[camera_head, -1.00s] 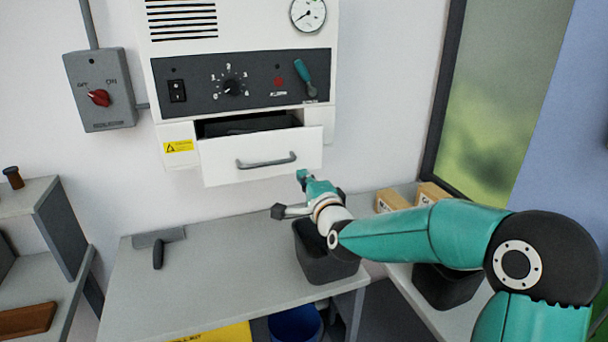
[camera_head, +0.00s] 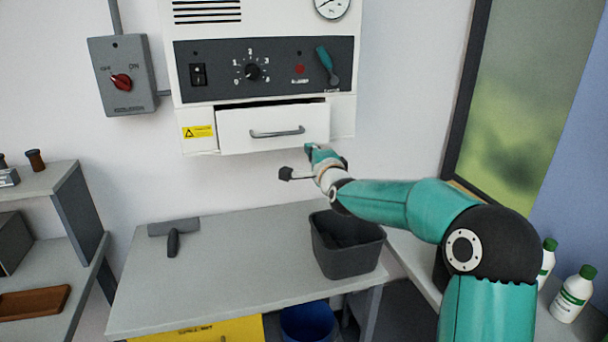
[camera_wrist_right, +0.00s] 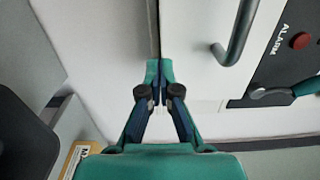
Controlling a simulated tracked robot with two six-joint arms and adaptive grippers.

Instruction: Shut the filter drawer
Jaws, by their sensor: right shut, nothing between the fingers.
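The filter drawer (camera_head: 245,120) is a white drawer with a grey bar handle (camera_head: 277,132), low in the white wall unit. It stands slightly open, with a thin dark gap along its top. My right gripper (camera_head: 311,151) is shut and empty at the drawer front's lower right corner. In the right wrist view, the closed fingertips (camera_wrist_right: 158,70) are at the edge of the white drawer front (camera_wrist_right: 190,45), apart from the handle (camera_wrist_right: 235,40). I cannot tell whether they touch the front. My left gripper is not in view.
The control panel (camera_head: 290,75) with a dial and a teal-handled lever (camera_head: 324,62) is above the drawer. A grey switch box (camera_head: 122,90) hangs at left. Below are a grey bench (camera_head: 220,270), a dark bin (camera_head: 345,255) and a scraper-like tool (camera_head: 173,240).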

